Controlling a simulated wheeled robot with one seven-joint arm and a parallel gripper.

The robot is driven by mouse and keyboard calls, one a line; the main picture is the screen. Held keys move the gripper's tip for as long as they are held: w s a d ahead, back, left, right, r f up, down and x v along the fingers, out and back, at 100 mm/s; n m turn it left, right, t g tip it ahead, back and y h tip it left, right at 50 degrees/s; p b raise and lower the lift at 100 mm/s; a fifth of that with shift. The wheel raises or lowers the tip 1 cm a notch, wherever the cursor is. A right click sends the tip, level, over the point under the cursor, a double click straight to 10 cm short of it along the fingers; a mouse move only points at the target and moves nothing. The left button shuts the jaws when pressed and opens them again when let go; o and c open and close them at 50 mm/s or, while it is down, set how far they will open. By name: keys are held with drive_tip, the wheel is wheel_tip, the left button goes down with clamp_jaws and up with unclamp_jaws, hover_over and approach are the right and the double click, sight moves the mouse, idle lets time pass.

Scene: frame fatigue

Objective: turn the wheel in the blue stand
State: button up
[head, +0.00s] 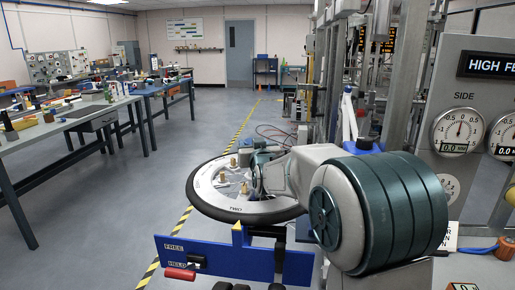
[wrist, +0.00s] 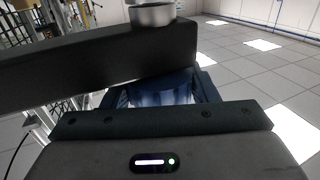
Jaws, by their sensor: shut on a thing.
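The wheel (head: 236,207) has a black rim and a pale face with several brass-coloured pegs. It lies nearly flat above the blue stand (head: 222,258), whose front panel has FREE and HOLD labels. A red-handled lever (head: 180,273) sits by HOLD, and a yellow pointer (head: 237,234) stands at the panel's top edge. My gripper (head: 257,178) reaches over the wheel's far right part and is shut on it. My arm hides the wheel's right side and the exact grip point. In the wrist view, a dark bar and a silver cylinder cross in front of the jaws.
A grey panel (head: 466,75) with dials stands at the right, beside metal columns. Workbenches (head: 70,122) with small items line the left. The floor (head: 110,215) between the benches and the stand is clear, with a yellow-black striped line.

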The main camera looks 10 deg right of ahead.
drive_tip(key=shift+r, duration=0.3)
drive_tip(key=o, duration=1.2)
drive_tip(key=shift+o, duration=0.9)
drive_tip(key=shift+f, duration=0.15)
drive_tip(key=s+b, duration=0.1)
drive_tip(key=s, duration=1.2)
drive_tip(key=shift+s+d+b, duration=0.35)
drive_tip(key=shift+d+b, duration=0.05)
